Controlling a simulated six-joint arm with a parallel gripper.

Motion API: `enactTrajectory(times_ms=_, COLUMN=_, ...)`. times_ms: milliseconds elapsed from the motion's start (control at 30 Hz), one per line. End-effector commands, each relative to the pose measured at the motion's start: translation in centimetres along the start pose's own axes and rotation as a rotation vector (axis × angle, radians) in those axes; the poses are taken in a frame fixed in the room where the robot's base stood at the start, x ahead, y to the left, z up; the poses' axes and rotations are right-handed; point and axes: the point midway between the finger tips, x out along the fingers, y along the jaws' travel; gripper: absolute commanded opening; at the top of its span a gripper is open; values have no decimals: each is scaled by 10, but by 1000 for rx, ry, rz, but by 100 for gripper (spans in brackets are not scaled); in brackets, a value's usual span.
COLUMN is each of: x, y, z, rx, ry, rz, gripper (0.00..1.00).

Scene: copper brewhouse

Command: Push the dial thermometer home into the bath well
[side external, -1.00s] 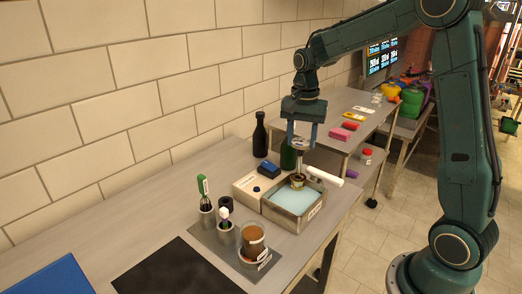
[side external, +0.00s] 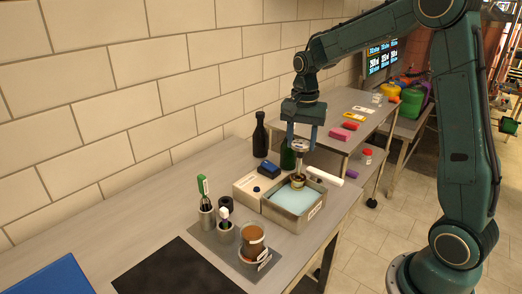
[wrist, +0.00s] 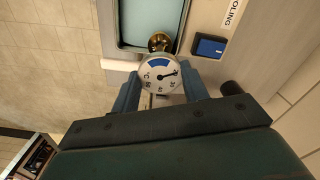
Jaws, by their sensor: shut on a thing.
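The dial thermometer (side external: 300,146) has a round white face with a blue sector and a black needle, clear in the wrist view (wrist: 160,76). My gripper (side external: 302,147) is shut on it just below the dial head, one blue finger on each side. Its stem points down to the brass well (side external: 298,183) at the back of the steel bath (side external: 283,216). The brass well shows just beyond the dial in the wrist view (wrist: 159,42). The stem's tip is hidden, so I cannot tell how deep it sits. Pale blue liquid fills the bath.
A white box (side external: 248,190) with a dark blue button stands left of the bath. A dark bottle (side external: 260,135) and a green bottle (side external: 288,155) stand behind. A white cylinder (side external: 325,176) juts out at the bath's back right. Cups with tools (side external: 207,216) stand in front.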

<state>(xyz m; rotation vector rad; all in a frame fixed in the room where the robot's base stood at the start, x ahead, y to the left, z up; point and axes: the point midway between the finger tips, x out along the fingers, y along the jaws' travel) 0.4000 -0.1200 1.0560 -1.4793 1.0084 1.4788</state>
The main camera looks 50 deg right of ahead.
Motion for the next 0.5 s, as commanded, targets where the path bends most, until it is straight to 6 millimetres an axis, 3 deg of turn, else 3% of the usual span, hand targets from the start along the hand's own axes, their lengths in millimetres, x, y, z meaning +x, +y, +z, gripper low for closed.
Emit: enactTrajectory(times_ms=500, x=8, y=0, z=0, rx=0, ry=-1, rz=1, gripper=17)
